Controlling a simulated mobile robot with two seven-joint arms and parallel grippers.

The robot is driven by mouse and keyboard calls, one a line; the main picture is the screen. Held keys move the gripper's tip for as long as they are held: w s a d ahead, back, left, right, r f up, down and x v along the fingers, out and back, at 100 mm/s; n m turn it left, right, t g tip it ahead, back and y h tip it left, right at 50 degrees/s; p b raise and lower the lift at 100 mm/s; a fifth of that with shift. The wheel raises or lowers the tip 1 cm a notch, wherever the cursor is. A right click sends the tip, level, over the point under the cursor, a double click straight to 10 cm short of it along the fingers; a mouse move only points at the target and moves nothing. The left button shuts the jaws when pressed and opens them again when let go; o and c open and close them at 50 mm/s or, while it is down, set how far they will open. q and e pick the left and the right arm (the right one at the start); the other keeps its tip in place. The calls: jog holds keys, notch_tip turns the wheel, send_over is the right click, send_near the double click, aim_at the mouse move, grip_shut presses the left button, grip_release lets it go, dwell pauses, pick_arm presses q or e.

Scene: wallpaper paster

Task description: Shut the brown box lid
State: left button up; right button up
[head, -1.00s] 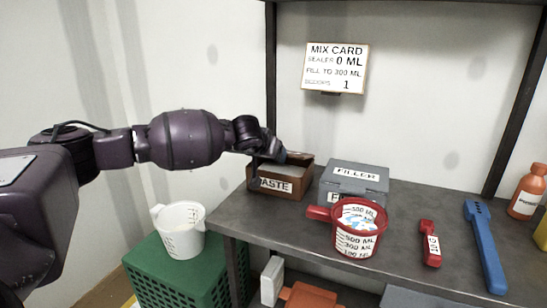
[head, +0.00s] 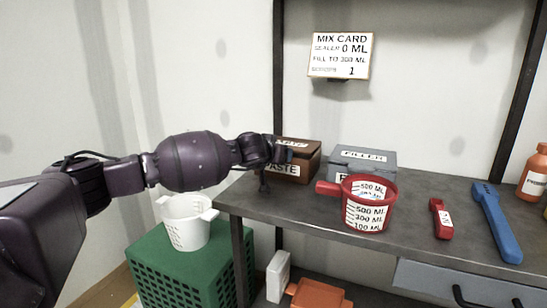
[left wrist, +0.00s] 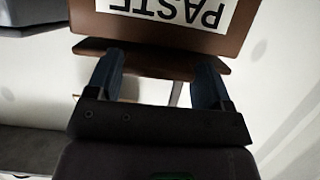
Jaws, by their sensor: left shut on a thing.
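The brown box (head: 304,167) stands at the back left of the shelf, with a PASTE label on its front. Its brown lid (head: 308,146) lies over the top, flat or nearly so; I cannot tell if a gap remains. My left gripper (head: 277,157) is at the box's front left and partly hides its front and lid. In the left wrist view the gripper's fingers (left wrist: 158,80) are at the lid's brown front edge (left wrist: 150,58), shut on it, with the PASTE label just beyond. My right gripper is not in view.
A grey FILLER box (head: 362,160) stands right of the brown box. A red measuring cup (head: 367,213) is in front, its handle toward my left arm. A red scoop (head: 440,216), blue tool (head: 495,222) and orange bottle (head: 536,175) are farther right. A white cup (head: 186,225) sits on a green crate (head: 190,270).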

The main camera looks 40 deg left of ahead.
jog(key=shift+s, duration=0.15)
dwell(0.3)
pick_arm(q)
jog(key=o, duration=1.3)
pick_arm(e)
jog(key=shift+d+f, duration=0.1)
pick_arm(q)
jog(key=p+v, duration=0.3)
jog(key=v, duration=0.7)
jog(key=shift+s, duration=0.35)
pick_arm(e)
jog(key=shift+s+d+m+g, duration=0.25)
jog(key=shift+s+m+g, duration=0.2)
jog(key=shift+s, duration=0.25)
pick_arm(q)
jog(key=shift+d, duration=0.1)
